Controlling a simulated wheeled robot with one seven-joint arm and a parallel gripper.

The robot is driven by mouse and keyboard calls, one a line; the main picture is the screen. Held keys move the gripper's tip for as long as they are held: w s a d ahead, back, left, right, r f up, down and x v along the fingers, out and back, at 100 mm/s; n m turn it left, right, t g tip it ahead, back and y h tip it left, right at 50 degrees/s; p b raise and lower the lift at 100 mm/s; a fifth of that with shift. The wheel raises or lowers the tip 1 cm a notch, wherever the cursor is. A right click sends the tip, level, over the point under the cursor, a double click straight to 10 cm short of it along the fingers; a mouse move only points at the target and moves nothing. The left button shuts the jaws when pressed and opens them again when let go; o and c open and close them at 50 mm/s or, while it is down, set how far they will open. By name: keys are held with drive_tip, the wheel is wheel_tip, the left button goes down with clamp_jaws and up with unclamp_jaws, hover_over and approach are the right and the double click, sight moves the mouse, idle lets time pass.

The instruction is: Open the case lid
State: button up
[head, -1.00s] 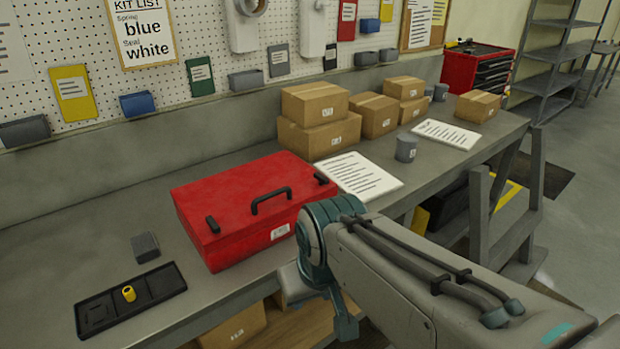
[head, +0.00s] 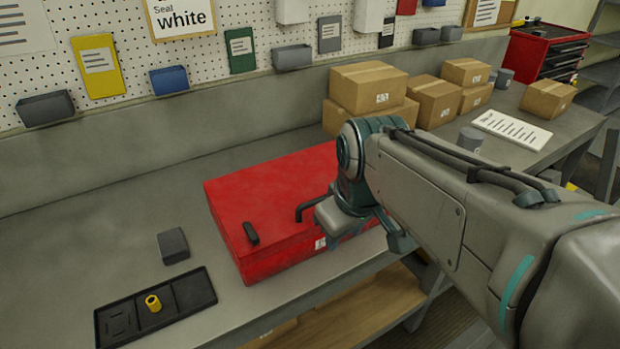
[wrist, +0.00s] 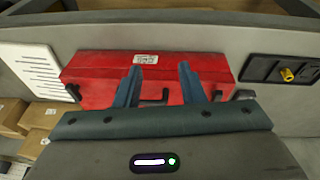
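The red case (head: 260,205) lies shut on the grey workbench in the head view, its right part hidden behind my arm. Its black carry handle (head: 312,204) is partly hidden by my wrist, and one dark latch (head: 251,233) shows at the front left. In the wrist view the red case (wrist: 205,70) lies beyond my gripper (wrist: 158,72). The two teal fingers are spread apart, and the black handle (wrist: 150,97) shows between them. I cannot tell whether the fingers touch the case. Latches also show at either side of the fingers.
A black tray (head: 180,316) with a yellow ring-like part (head: 153,303) lies at the front left, near a small grey block (head: 173,246). Cardboard boxes (head: 368,88) stand behind my arm.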

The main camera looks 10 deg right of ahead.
sight(319, 198)
drive_tip(key=w+r+n+g+b, duration=0.15)
drive_tip(key=w+r+n, duration=0.25)
drive_tip(key=w+n, duration=0.4)
drive_tip(key=w+r+n+b, duration=0.2)
drive_tip(key=w+r+n, duration=0.3)
drive_tip(key=n, duration=0.4)
drive_tip(key=shift+y, duration=0.3)
drive_tip(key=w+f, duration=0.1)
drive_tip(key=f, duration=0.4)
drive_tip(key=w+f, duration=0.1)
drive_tip(key=f, duration=0.3)
drive_tip(key=w+f, duration=0.1)
drive_tip(key=f, duration=0.4)
drive_tip(key=shift+w+f, duration=0.25)
drive_tip(key=shift+f, duration=0.1)
drive_tip(key=shift+r, duration=0.1)
clamp_jaws()
